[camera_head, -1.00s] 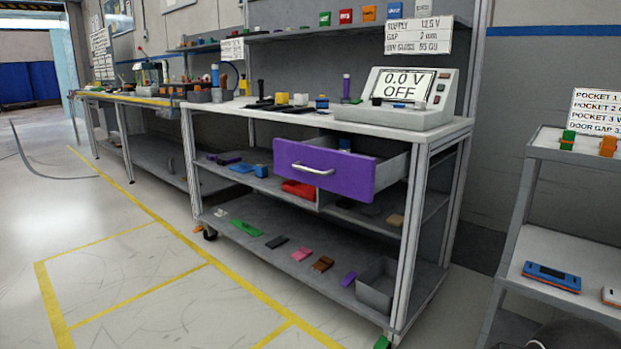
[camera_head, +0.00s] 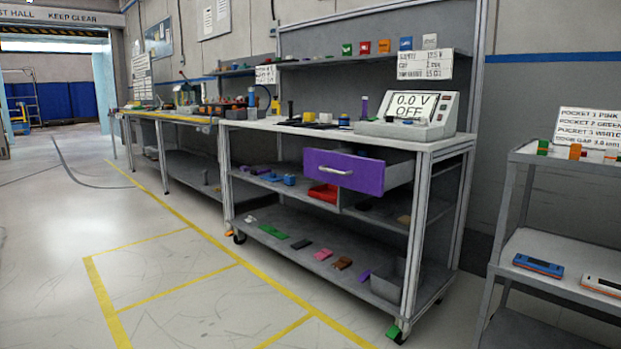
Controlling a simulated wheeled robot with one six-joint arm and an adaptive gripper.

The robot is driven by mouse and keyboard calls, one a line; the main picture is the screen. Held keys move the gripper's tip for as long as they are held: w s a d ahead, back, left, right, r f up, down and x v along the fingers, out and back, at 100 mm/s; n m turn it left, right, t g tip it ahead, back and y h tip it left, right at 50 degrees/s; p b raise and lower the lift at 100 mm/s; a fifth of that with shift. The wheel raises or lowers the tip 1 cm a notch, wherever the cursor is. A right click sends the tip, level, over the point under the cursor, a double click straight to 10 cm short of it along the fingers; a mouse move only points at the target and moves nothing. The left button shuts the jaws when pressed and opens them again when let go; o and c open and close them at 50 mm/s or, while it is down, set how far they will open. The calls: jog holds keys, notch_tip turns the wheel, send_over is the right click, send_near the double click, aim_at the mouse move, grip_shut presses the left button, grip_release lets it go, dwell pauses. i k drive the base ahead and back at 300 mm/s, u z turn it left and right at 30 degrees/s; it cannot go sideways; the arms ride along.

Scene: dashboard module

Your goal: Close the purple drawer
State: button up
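The purple drawer (camera_head: 343,171) is pulled open from under the top of the workbench (camera_head: 390,143). Its purple front, with a pale bar handle (camera_head: 335,170), stands out ahead of the bench frame. Its grey side wall (camera_head: 398,174) shows at the right, behind the front. What lies inside the drawer is hidden from this angle. My gripper is not in view.
A power supply box (camera_head: 409,116) reading 0.0 V OFF stands on the bench top. A grey bin (camera_head: 387,279) and several small flat parts lie on the lower shelf. A grey cart (camera_head: 553,246) stands at the right. The floor (camera_head: 190,275) before the bench is clear.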

aim_at(367, 163)
jog(key=u, duration=0.1)
jog(key=k, duration=0.25)
jog(key=z, duration=0.65)
jog(key=i, duration=1.4)
jog(key=u, duration=0.6)
